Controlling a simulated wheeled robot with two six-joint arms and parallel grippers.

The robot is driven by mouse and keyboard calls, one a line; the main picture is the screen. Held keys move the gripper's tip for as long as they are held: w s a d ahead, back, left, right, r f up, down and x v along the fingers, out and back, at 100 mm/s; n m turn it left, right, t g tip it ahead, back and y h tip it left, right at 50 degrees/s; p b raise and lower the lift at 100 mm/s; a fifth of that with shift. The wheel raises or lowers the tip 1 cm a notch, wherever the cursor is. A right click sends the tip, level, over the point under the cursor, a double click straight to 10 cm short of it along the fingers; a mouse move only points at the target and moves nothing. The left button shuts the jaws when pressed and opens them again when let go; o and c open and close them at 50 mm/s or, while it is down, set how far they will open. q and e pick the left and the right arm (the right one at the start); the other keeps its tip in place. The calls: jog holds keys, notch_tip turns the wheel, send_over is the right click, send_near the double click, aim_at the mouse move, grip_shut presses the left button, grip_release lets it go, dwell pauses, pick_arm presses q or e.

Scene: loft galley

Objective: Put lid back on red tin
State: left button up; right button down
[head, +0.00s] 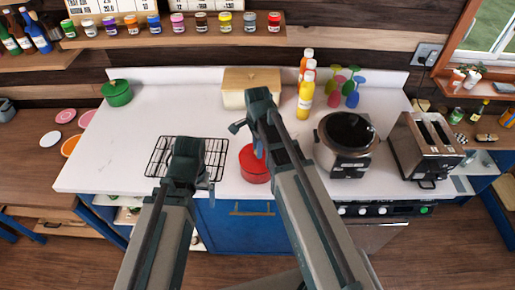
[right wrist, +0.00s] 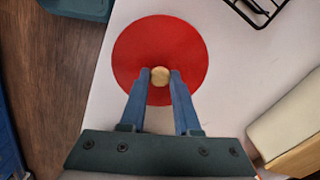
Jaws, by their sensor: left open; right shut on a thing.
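The red tin (head: 255,172) stands on the white counter near its front edge, partly behind my right arm in the head view. The round red lid (right wrist: 160,35) with a pale knob (right wrist: 160,76) fills the middle of the right wrist view. My right gripper (right wrist: 160,77) is shut on that knob, one finger on each side. The lid is over or on the tin; I cannot tell whether it is fully seated. The tin's body is hidden under the lid in the wrist view. My left gripper (head: 190,178) is open and empty over the black wire rack, left of the tin.
The black wire rack (head: 157,160) lies left of the tin. A cream box with a wooden lid (head: 251,78) stands behind. Bottles (head: 305,95), a black-topped cooker (head: 348,135) and a toaster (head: 425,145) stand to the right. A green pot (head: 117,94) stands at the back left.

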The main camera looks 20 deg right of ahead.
jog(key=shift+f, duration=0.1)
dwell(0.7)
jog(key=shift+c, duration=0.3)
grip_release()
dwell(0.3)
jog(key=shift+r+p, duration=3.55)
jog(key=shift+c, duration=0.3)
grip_shut()
jog(key=shift+f, duration=0.2)
